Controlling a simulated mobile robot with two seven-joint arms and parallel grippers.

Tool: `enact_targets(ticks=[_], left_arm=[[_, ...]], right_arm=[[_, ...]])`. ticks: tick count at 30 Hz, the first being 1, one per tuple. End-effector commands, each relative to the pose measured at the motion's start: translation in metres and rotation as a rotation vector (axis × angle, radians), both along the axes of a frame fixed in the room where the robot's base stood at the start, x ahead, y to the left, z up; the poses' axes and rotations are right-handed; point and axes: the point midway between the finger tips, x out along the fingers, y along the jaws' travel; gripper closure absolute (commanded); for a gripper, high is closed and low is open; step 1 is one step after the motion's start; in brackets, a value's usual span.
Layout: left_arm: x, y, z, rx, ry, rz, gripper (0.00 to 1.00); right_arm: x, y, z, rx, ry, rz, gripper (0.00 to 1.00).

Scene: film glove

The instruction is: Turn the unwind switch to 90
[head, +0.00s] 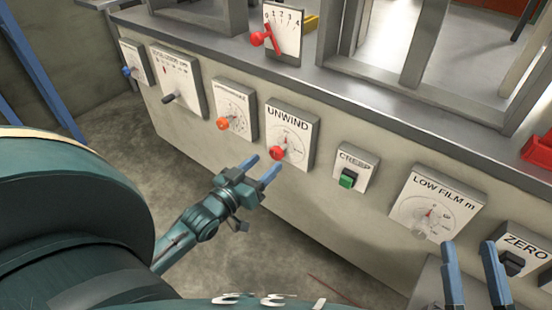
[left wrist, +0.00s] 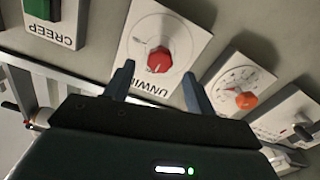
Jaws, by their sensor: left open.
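The unwind switch is a red knob (head: 277,153) on a white dial plate marked UNWIND (head: 291,125), on the grey front panel. It also shows in the left wrist view as a red knob (left wrist: 160,60), with the plate upside down. My left gripper (head: 263,166) is open and empty, its blue fingers just left of and below the knob in the head view. In the left wrist view its fingertips (left wrist: 158,72) stand on either side of the knob, apart from it. My right gripper (head: 474,272) shows two blue fingers spread apart at the lower right, with nothing between them.
An orange-knob dial (head: 223,124) stands left of the unwind plate. The green CREEP button (head: 347,180) and the LOW FILM dial (head: 436,205) are to the right. A ZERO switch (head: 512,264) is near my right gripper. A red lever (head: 260,38) sits on the ledge above.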

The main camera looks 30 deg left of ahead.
Motion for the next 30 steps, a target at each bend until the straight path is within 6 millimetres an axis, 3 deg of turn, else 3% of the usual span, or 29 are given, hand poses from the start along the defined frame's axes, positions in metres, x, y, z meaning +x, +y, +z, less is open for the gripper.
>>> enact_targets(ticks=[3,9,21,30], left_arm=[[0.024,-0.002,-0.002,0.001,-0.005,-0.001,0.45],[0.048,-0.004,-0.002,0.001,-0.001,-0.001,0.45],[0.055,-0.004,0.0,0.001,0.002,0.0,0.45],[0.055,-0.004,0.0,0.001,0.001,0.0,0.69]], right_arm=[[0.005,-0.001,0.008,-0.006,-0.084,0.002,0.64],[0.008,-0.003,0.021,-0.014,-0.175,0.003,0.64],[0.008,-0.003,0.027,-0.017,-0.204,0.003,0.64],[0.008,-0.003,0.026,-0.017,-0.204,0.003,0.64]])
